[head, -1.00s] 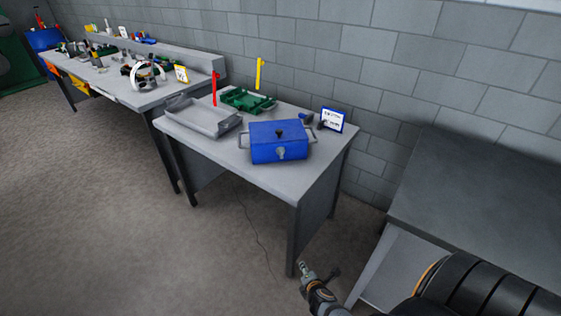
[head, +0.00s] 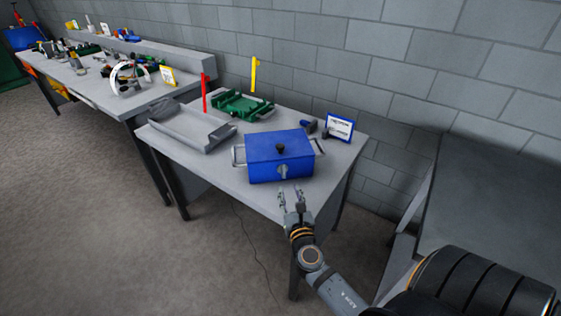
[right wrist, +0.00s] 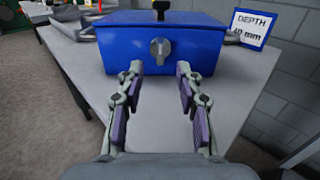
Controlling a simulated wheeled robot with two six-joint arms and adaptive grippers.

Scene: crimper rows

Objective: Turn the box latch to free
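The blue box (head: 272,158) stands on the grey table (head: 215,178), with a black knob on its lid and a handle at each side. Its round grey latch (head: 283,171) is on the front face. The latch (right wrist: 160,48) also shows in the right wrist view, with its raised grip upright. My right gripper (head: 290,190) is open and empty in front of the box, its fingers pointing at the front face. In the right wrist view the fingertips (right wrist: 160,70) stand either side of and below the latch, apart from it. My left gripper is not in view.
A grey tray (head: 165,118) and a green tray (head: 240,106) lie behind the box at left, near red and yellow upright pieces. A blue-framed sign (head: 339,127) stands at the back right. The table's front strip is clear.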

